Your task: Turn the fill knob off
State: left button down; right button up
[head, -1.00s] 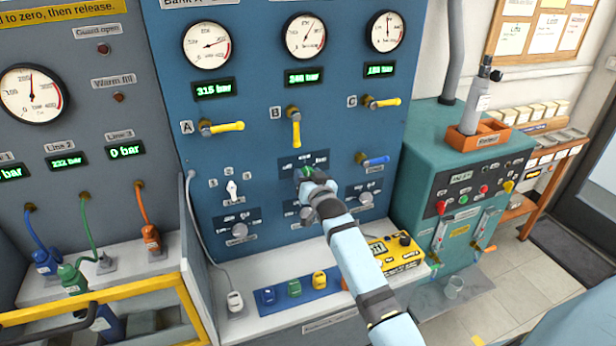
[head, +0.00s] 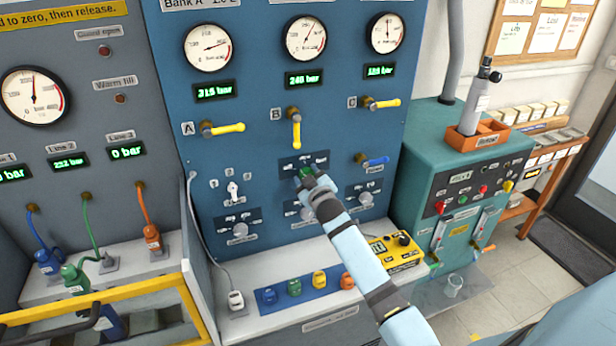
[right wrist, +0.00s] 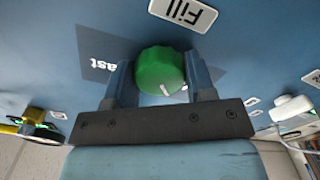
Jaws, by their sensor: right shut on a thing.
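The fill knob (right wrist: 161,74) is a round green knob with a white pointer line on the blue panel. In the right wrist view a "Fill" label (right wrist: 184,12) is beside it, and the word "ast" shows on the dark plate (right wrist: 97,64). My right gripper (right wrist: 160,82) has one finger on each side of the knob and is shut on it. In the head view the knob (head: 306,173) is partly hidden by my right gripper (head: 312,180). The pointer's exact setting is hard to read. My left gripper is not in view.
Grey knobs (head: 240,230) sit lower on the blue panel (head: 260,120). Yellow valve levers (head: 296,133) and gauges (head: 305,38) are above. A yellow box (head: 395,252) and several coloured plugs (head: 294,287) are on the ledge below. A teal cabinet (head: 440,140) stands to the right.

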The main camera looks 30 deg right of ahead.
jog(key=shift+n, duration=1.6)
jog(key=o, duration=0.9)
jog(key=shift+o, duration=0.2)
jog(key=b+v, duration=0.2)
jog(key=v, duration=1.2)
